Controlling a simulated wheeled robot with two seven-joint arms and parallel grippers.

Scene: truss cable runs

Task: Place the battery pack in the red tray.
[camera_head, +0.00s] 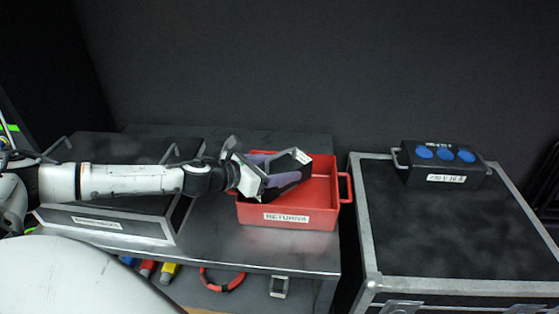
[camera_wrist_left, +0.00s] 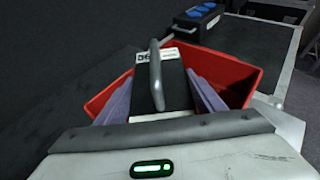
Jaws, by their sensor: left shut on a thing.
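The red tray (camera_head: 320,208), labelled RETURNS, stands at the right end of the grey bench; its red wall also shows in the wrist view (camera_wrist_left: 240,76). The battery pack (camera_head: 290,179) is a black box with a white label and a grey handle. My left gripper (camera_head: 277,172) is shut on it, with purple fingers along both sides. In the wrist view the battery pack (camera_wrist_left: 174,86) is between the fingers, in front of the tray's opening. It overlaps the tray's left part; I cannot tell whether it touches the floor. My right gripper is not in view.
A black case (camera_head: 450,230) with metal edges stands right of the bench, bearing a black box with blue sockets (camera_head: 445,170). A labelled dark tray (camera_head: 105,225) lies under my left arm. A red-and-black cable loop (camera_head: 222,283) is below the bench front.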

